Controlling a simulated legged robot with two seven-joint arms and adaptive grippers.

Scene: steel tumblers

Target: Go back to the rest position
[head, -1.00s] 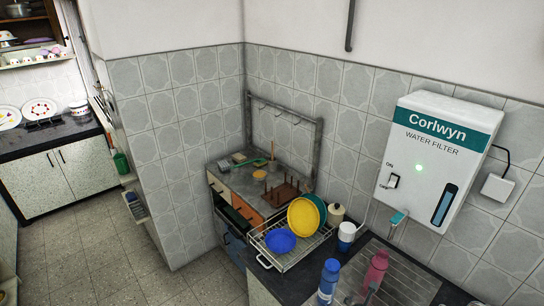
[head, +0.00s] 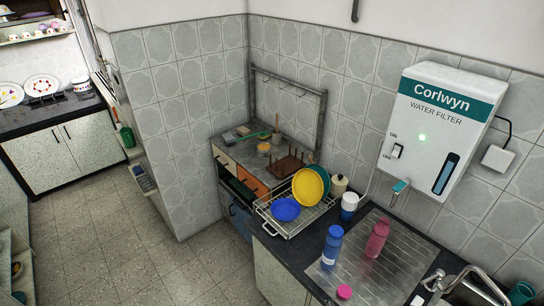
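Neither of my grippers shows in the head view, and no arm of mine is in sight. The scene has steel tumblers by its name, but I cannot make out any tumbler for certain. A blue bottle (head: 332,247) and a pink bottle (head: 377,239) stand upright on the ribbed steel drainboard (head: 362,275). A small pink cap or cup (head: 344,292) sits near the drainboard's front edge.
A wire dish rack (head: 272,220) holds a blue bowl (head: 286,209) and a yellow plate (head: 308,186). A white water filter (head: 440,135) hangs on the tiled wall. A faucet (head: 470,280) rises at lower right. The floor (head: 120,240) at left is clear.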

